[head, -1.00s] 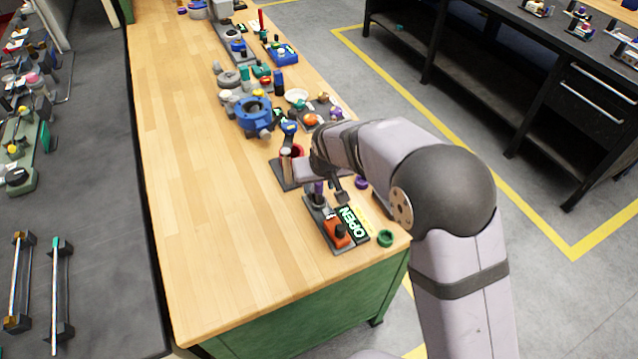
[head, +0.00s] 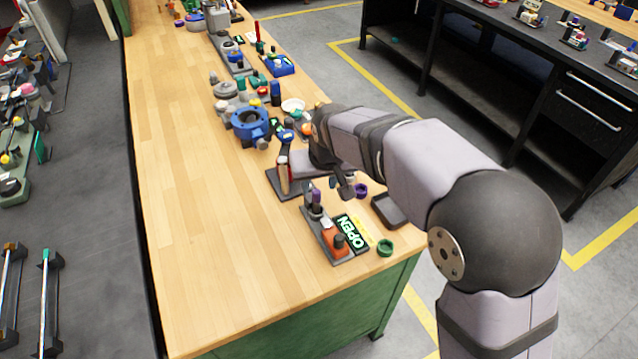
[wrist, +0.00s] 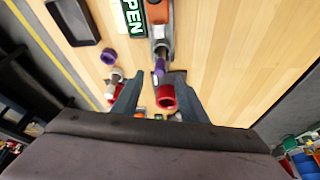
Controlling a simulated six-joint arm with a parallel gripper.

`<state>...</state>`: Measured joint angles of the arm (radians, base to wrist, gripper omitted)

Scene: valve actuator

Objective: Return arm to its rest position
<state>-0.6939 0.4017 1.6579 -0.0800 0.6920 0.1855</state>
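My gripper (wrist: 160,98) shows in the wrist view with its two fingers spread apart and nothing clamped between them. A red ring-shaped part (wrist: 166,97) appears in the gap, below the fingers, and a purple part (wrist: 158,68) lies beyond it. In the head view my arm reaches in from the right over the wooden bench. The gripper end (head: 345,188) is small there and partly hidden by my wrist. It hangs above the bench behind the fixture with the orange block (head: 334,244) and the green OPEN sign (head: 352,232).
A blue valve body (head: 250,125) and several small parts stand along the bench's right side. A dark tray (head: 390,210), a green ring (head: 385,248) and a purple ring (head: 361,190) lie near the right edge. The bench's left half (head: 190,200) is clear.

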